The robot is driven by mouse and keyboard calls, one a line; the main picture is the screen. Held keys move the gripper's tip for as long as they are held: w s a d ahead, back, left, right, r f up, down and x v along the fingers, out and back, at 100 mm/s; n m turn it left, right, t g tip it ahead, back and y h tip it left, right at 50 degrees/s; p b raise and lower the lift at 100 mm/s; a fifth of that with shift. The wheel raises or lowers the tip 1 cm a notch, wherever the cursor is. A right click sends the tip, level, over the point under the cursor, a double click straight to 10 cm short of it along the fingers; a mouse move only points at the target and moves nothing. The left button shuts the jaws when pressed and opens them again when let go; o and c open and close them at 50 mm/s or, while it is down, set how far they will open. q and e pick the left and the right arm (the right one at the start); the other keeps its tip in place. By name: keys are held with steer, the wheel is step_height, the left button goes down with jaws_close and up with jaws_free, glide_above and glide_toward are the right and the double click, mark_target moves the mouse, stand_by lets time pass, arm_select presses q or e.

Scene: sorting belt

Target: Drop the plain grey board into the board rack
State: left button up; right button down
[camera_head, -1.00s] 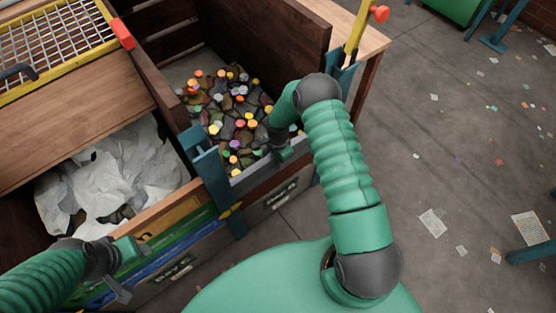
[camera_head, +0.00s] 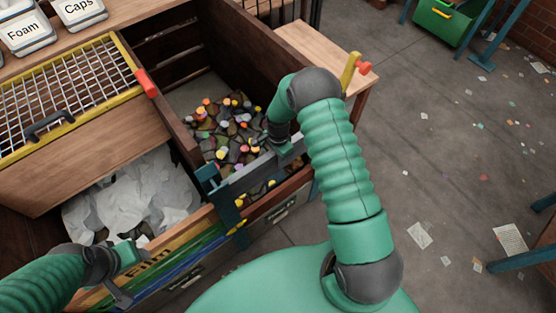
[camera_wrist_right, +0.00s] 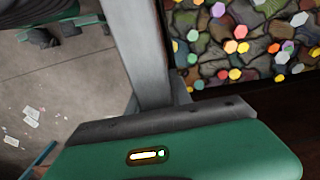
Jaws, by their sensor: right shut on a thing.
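The plain grey board (camera_head: 250,174) shows in the head view as a grey strip across the front of the bottle bin. My right gripper (camera_head: 287,152) is shut on it near its right end. Bottles show below its lower edge. In the wrist view a grey bar (camera_wrist_right: 150,60), probably the board nearly edge-on, runs up from my gripper. Coloured boards, including a yellow one lettered "Film" (camera_head: 155,262), stand close together at the front left. The board rack itself is hard to make out there. My left gripper (camera_head: 122,275) is beside these boards, its jaw opening unclear.
A teal post (camera_head: 222,205) stands at the bin's front left corner. The wooden bin (camera_head: 262,55) holds dark bottles with coloured caps. White film (camera_head: 125,200) fills the left bin. A yellow-handled tool (camera_head: 350,70) stands at the right corner. Littered floor (camera_head: 440,160) lies right.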

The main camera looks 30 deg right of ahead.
step_height(320, 180, up, 26)
steer(key=p, duration=1.7)
steer(key=shift+f+p, duration=0.15)
steer(key=shift+p, duration=0.2)
steer(key=shift+w, duration=0.1)
steer(key=shift+f, duration=0.15)
